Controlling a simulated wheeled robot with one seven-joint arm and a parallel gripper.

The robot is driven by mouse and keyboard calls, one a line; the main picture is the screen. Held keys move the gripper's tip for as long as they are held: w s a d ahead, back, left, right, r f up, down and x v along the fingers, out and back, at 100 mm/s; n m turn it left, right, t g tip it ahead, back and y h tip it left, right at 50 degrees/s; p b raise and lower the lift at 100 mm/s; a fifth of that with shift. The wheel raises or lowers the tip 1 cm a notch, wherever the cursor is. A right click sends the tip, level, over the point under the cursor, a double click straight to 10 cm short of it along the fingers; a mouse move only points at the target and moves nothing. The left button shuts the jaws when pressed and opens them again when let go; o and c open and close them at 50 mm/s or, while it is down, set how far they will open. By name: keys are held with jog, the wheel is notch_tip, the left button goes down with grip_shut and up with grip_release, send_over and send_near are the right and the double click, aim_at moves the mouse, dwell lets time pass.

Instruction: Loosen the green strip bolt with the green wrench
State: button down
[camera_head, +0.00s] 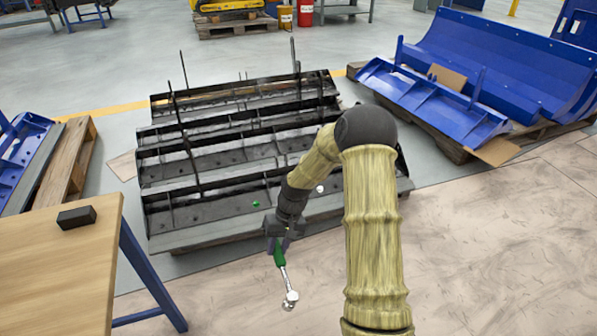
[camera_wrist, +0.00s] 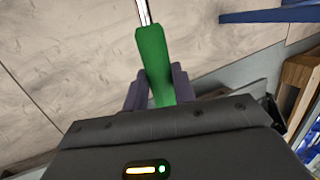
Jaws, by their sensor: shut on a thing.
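My gripper (camera_head: 282,243) is shut on the green handle of the wrench (camera_head: 279,256). The wrench hangs down from it, with its silver shaft and head pointing toward the floor. In the wrist view the green handle of the wrench (camera_wrist: 153,60) sits between the two fingers of my gripper (camera_wrist: 156,88), and its head is out of frame. The green bolt (camera_head: 256,204) is on the front dark metal strip (camera_head: 215,208), up and to the left of my gripper. The wrench is apart from the bolt.
A white bolt (camera_head: 320,189) sits on the same strip, near my arm. A wooden table (camera_head: 60,270) with a black block (camera_head: 76,217) stands at left. Blue metal parts (camera_head: 430,105) lie on a pallet at right. Thin upright rods rise from the strips. The floor in front is clear.

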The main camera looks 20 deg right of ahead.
notch_tip(320, 180, up, 22)
jog(key=p, duration=1.9)
jog(key=shift+f, duration=0.3)
